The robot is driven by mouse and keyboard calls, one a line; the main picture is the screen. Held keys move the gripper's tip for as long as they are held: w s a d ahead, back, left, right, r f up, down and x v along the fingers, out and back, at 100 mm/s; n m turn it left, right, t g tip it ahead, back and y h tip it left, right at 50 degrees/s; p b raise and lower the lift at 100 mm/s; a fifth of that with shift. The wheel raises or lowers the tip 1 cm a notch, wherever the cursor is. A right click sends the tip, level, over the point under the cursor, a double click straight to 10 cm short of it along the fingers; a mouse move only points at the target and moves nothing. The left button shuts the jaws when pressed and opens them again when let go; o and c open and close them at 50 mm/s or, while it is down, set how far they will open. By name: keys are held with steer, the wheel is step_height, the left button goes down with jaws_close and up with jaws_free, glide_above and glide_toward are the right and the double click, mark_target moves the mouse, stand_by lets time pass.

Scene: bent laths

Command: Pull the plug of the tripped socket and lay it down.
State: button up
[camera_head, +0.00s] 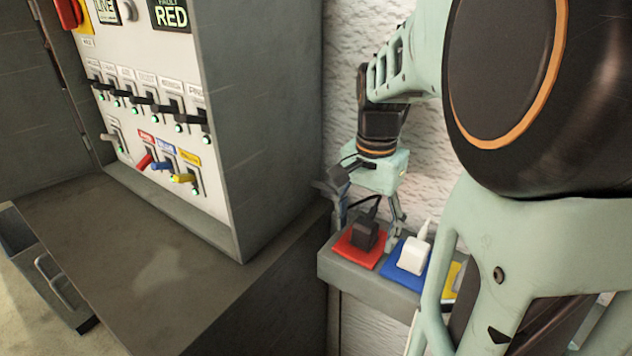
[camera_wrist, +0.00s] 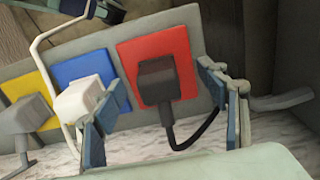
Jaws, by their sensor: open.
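The black plug (camera_head: 365,232) sits upright in the red socket (camera_head: 349,254) on the grey ledge. The plug also shows in the wrist view (camera_wrist: 158,80), its dark cord curving towards the camera. My gripper (camera_head: 368,222) is open above the red socket. In the wrist view my gripper (camera_wrist: 165,86) has one finger on each side of the black plug, with gaps visible to both. The left finger lies between the black plug and the white plug (camera_wrist: 85,100). The display (camera_head: 171,14) on the panel reads RED.
The white plug stands in the blue socket (camera_head: 402,280), close to my finger. A grey plug (camera_wrist: 27,115) is in the yellow socket (camera_wrist: 22,82). The switch cabinet (camera_head: 265,110) stands left of the ledge. The brown-grey worktop (camera_head: 150,255) before it is clear.

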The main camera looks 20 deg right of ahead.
mark_target(367, 220)
stand_by(0.8)
jaws_close()
stand_by(0.5)
steer(key=shift+r, duration=0.15)
steer(key=shift+r+p, duration=2.65)
steer(key=shift+r, duration=0.25)
